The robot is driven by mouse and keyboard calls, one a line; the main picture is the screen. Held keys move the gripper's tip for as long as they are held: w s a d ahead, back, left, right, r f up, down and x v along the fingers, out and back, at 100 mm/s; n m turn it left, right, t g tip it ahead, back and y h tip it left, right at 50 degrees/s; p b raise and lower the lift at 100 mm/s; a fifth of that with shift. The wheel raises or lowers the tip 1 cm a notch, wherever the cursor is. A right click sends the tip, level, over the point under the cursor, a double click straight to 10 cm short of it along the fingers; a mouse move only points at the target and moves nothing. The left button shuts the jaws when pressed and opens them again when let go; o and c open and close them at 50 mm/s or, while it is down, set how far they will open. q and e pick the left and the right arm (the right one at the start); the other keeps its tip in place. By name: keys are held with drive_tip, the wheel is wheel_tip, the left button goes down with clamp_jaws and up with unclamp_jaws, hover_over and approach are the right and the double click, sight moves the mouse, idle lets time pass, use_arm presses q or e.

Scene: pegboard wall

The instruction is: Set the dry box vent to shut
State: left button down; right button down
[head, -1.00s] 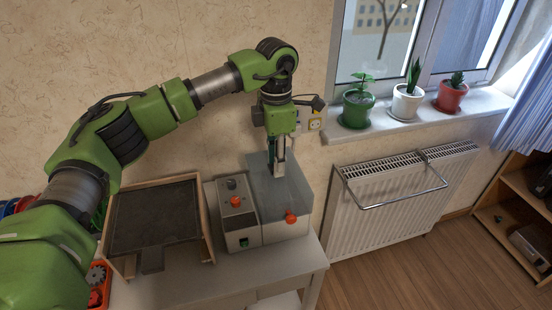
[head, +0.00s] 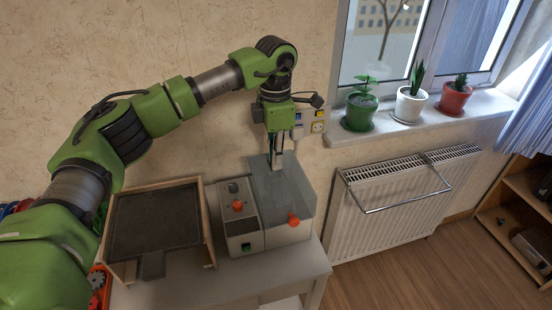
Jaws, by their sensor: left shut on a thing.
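The dry box (head: 274,236) is a grey box on the white table, with a translucent grey top section (head: 288,190). An orange knob or lever (head: 294,219) sits on its front right. A control panel (head: 238,212) on its left has another orange knob (head: 237,205) and a green switch (head: 246,246). Which part is the vent is not clear. My left gripper (head: 277,163) points down at the rear of the translucent section, with its fingers close together on a small part there. That part is hidden by the fingers. My right gripper is not in view.
A wooden-framed dark tray (head: 155,217) stands left of the dry box. A white radiator (head: 390,200) with a rail is to the right, below a sill with several potted plants. The table's front edge is clear.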

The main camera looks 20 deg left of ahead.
use_arm(q)
drive_tip(key=c, duration=2.1)
unclamp_jaws()
drive_tip(key=shift+w+a+f, duration=0.1)
drive_tip(key=shift+w+f, duration=0.05)
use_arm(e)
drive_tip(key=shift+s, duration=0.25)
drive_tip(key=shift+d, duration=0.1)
use_arm(q)
wheel_tip(320, 180, up, 12)
drive_tip(key=shift+f, duration=0.1)
